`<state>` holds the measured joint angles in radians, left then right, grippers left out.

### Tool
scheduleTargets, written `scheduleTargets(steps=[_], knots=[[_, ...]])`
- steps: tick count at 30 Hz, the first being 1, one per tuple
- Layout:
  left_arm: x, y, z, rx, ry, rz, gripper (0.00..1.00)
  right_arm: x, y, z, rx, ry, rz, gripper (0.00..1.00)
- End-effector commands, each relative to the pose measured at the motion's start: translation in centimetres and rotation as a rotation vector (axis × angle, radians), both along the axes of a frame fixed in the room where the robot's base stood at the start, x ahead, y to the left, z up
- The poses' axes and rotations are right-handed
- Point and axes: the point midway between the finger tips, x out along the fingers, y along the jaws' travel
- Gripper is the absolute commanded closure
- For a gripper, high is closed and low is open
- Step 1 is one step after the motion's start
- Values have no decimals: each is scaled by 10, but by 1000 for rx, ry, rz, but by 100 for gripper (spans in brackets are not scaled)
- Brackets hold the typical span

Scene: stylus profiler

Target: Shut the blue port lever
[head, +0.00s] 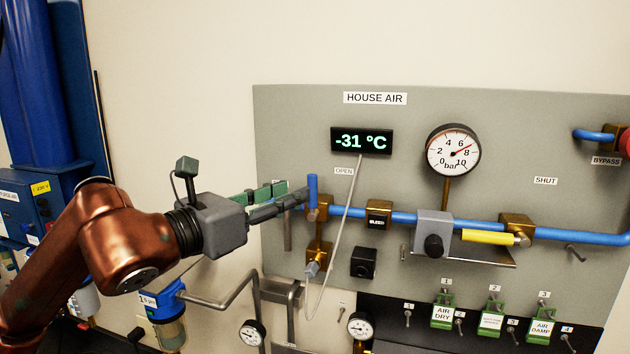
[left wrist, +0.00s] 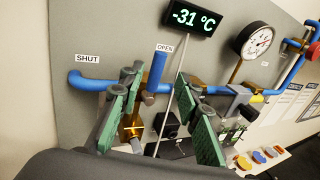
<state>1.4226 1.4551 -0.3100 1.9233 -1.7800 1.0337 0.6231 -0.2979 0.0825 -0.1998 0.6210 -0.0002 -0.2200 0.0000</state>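The blue port lever (head: 313,187) stands upright on a brass valve (head: 318,212) in the blue air pipe. In the left wrist view the lever (left wrist: 156,70) points up beside the OPEN label (left wrist: 165,48); the SHUT label (left wrist: 88,58) is to its left. My left gripper (head: 290,196) reaches in from the left, its fingers close to the lever. In the left wrist view it (left wrist: 158,82) is open, with one green-padded finger on each side of the lever. I see no clear contact. My right gripper is not in view.
A grey tube from the temperature display (head: 361,141) hangs just right of the lever. A pressure gauge (head: 453,150) and a yellow lever (head: 488,237) are farther right. A bent grey pipe (head: 232,300) and a blue-topped filter (head: 163,300) stand below my left arm.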

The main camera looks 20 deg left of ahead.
Motion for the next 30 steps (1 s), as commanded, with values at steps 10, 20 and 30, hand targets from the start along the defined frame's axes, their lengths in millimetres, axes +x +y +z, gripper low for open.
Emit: scheduleTargets(steps=[10,20,30], knots=[[43,-16,4,2,2,8,69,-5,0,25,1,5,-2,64],[69,-30,1,2,1,5,69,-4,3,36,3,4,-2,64],[69,-31,0,1,0,4,76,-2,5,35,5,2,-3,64]])
